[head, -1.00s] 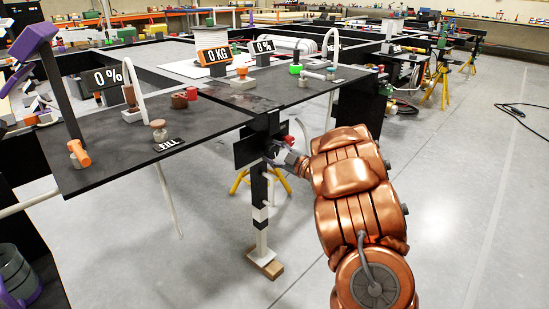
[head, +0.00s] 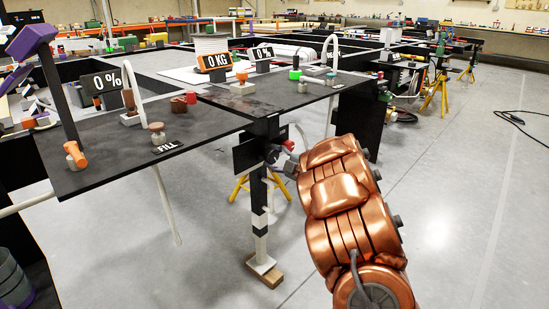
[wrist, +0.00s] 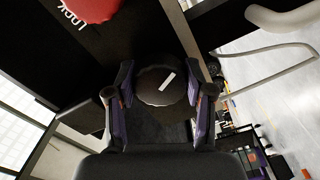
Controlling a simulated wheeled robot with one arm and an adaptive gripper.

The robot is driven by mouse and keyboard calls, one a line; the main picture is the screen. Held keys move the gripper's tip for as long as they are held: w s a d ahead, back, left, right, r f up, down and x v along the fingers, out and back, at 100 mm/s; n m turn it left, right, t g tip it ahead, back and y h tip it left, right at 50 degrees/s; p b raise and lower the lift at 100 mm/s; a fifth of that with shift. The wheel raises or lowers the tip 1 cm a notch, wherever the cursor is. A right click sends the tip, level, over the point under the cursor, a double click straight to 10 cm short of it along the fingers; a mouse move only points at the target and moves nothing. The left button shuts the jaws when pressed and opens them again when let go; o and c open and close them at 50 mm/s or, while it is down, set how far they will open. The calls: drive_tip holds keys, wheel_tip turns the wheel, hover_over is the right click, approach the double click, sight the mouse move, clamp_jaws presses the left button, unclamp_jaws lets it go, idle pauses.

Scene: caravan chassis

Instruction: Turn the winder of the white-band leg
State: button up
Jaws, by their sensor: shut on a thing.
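The leg (head: 258,188) with the white band (head: 259,222) stands upright under the front edge of the dark chassis top, its foot on a wooden block (head: 271,277). My gripper (head: 275,156) is at the top of this leg. In the wrist view, my gripper (wrist: 161,92) is shut on the winder (wrist: 158,72), a round black knob with a short white mark on its face, one finger on each side. In the head view the winder is mostly hidden by my gripper. A red knob (wrist: 92,8) beside it has a partly cut-off "LOCK" label.
The chassis top (head: 195,120) overhangs close above my gripper. A white hose (head: 167,205) hangs to the left. A yellow stand (head: 240,187) is behind the leg. The floor to the right is clear, apart from a dark cable (head: 518,120).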

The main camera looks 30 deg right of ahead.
drive_tip(key=o, duration=1.2)
drive_tip(key=shift+c, duration=0.2)
drive_tip(key=v, duration=1.2)
drive_tip(key=shift+r, duration=0.1)
